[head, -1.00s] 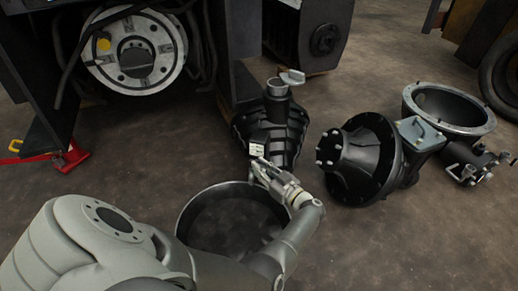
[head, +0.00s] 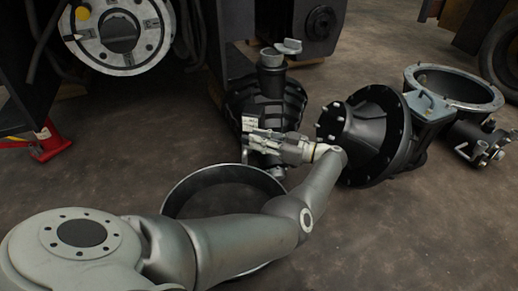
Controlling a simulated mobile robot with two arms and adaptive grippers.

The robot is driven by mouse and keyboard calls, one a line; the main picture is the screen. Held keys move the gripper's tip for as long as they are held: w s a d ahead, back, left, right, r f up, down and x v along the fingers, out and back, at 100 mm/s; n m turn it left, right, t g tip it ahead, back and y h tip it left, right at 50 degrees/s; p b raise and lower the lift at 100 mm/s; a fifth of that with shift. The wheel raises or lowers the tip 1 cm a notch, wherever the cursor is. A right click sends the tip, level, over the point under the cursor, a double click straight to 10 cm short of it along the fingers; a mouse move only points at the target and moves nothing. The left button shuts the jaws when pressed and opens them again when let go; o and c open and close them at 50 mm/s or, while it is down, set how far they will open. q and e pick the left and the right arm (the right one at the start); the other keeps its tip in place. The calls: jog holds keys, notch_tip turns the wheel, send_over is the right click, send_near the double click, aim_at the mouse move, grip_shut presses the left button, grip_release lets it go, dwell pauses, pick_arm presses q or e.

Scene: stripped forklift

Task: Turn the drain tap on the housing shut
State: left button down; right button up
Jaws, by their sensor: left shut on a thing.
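The black ribbed housing (head: 262,100) stands on the floor in the middle of the head view, with a grey neck and an open-looking cap on top. My left gripper (head: 250,126) is at the housing's lower front, pointing left. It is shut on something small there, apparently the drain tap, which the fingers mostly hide. A bit of grey metal shows just under the gripper. The tap's exact angle cannot be told. My right gripper is not in view.
A round dark pan (head: 180,187) lies on the floor below the housing, partly behind my left arm. A black flanged hub (head: 372,135) lies close on the right, with a grey open ring casting (head: 455,82) beyond. The forklift frame with a round plate (head: 122,62) stands behind left.

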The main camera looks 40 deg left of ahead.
pick_arm(q)
jog(key=shift+w+a+g, duration=0.1)
jog(key=shift+g, duration=0.2)
jog(key=c, duration=1.4)
grip_release()
jog(key=shift+r, duration=0.1)
notch_tip(320, 180, up, 10)
jog(key=shift+f, duration=0.1)
jog(key=shift+o, duration=0.2)
